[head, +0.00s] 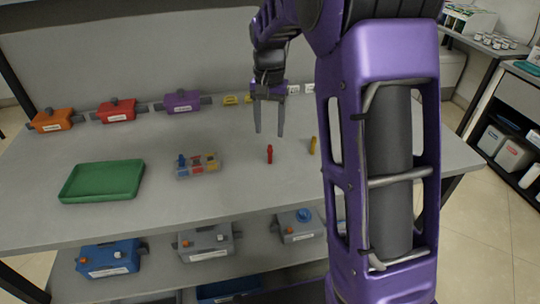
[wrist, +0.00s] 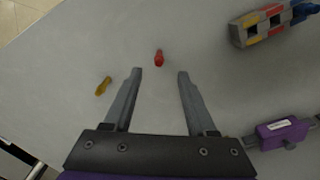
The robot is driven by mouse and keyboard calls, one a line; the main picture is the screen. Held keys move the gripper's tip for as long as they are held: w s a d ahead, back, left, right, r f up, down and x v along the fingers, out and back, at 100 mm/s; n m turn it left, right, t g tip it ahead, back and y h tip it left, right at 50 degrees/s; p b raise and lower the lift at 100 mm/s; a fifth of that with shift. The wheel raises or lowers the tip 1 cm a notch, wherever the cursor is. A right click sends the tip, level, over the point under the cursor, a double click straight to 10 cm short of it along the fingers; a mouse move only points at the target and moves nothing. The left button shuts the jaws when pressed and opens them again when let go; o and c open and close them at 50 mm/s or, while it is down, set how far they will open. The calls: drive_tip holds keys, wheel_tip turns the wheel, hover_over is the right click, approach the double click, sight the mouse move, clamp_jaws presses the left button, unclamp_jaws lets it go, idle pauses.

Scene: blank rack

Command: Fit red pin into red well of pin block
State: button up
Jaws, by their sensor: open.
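The red pin (head: 269,154) stands upright on the grey bench top, right of the pin block. In the wrist view the red pin (wrist: 159,58) lies just beyond the fingertips, between their lines. The pin block (head: 197,166) is grey with red, yellow and blue parts, and a blue pin (head: 182,160) stands in its left end. It also shows in the wrist view (wrist: 262,25) at the upper right. I cannot make out the red well clearly. My gripper (head: 268,135) is open and empty, pointing down above and behind the red pin; it also shows in the wrist view (wrist: 160,74).
A yellow pin (head: 313,146) stands right of the red pin. A green tray (head: 102,181) lies at the left. Orange (head: 52,121), red (head: 116,111) and purple (head: 182,101) boxes line the back edge. The bench around the red pin is clear.

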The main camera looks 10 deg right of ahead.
sight(270, 146)
drive_tip(key=shift+f+b, duration=0.35)
drive_tip(key=shift+f, duration=3.1)
clamp_jaws()
